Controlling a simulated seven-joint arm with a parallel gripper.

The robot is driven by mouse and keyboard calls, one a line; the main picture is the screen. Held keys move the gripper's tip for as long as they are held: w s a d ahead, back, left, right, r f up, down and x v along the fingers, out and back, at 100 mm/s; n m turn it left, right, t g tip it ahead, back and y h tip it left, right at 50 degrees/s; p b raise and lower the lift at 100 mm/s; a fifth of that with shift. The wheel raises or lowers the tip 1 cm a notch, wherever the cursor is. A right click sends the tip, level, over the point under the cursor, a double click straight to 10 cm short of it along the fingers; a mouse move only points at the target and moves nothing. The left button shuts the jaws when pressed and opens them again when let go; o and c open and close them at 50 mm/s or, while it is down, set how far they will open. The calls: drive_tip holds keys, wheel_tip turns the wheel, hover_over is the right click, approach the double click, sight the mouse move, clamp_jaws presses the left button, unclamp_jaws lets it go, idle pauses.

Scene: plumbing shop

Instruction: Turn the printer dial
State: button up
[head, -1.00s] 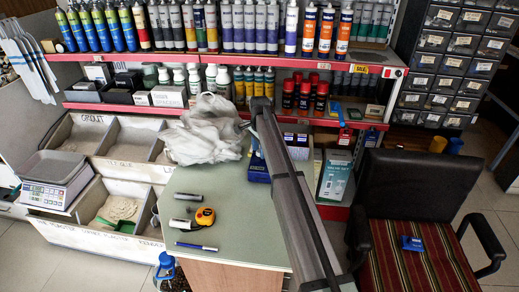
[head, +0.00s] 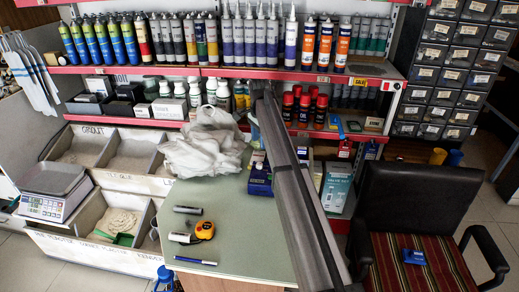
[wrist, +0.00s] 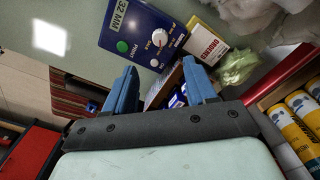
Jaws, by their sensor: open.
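The printer is a dark blue box; its face (wrist: 145,22) fills the upper middle of the wrist view, marked "32 MM". On that face are a white dial (wrist: 160,37), a green button (wrist: 122,47) and a smaller pale knob (wrist: 154,63). In the head view a dark blue box (head: 259,182), seemingly the printer, stands on the counter just left of my arm, partly covered; the dial cannot be made out there. My gripper (wrist: 161,72) is open and empty, its blue fingers apart, pointing toward the printer face just below the dial, not visibly touching it. The gripper is hidden in the head view.
A crumpled white plastic bag (head: 205,145) lies left of the printer. A yellow tape measure (head: 204,230), markers and a blue pen (head: 196,261) lie on the green counter (head: 240,235). Stocked shelves stand behind.

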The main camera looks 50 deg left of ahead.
drive_tip(key=shift+r, duration=1.2)
